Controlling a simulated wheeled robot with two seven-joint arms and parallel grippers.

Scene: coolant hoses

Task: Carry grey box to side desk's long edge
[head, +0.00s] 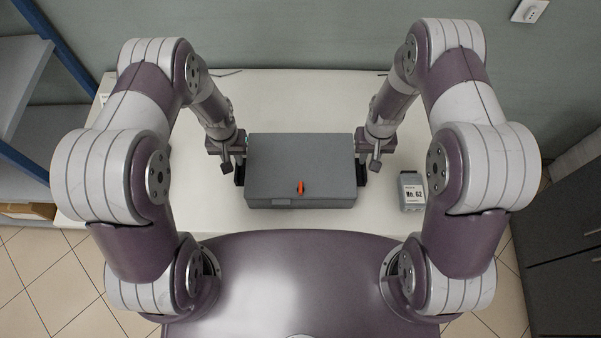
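The grey box (300,165) is in the middle of the head view, over the white desk (290,100). It is closed, with a small orange piece on top near its front edge. My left gripper (239,172) is at the box's left side and my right gripper (361,172) is at its right side. Both seem to touch or nearly touch the sides. The fingers are mostly hidden by the wrists and the box, so their opening does not show. I cannot tell whether the box rests on the desk or is held above it.
A shelf with blue posts (50,45) is at the left. A dark cabinet (565,240) is at the right.

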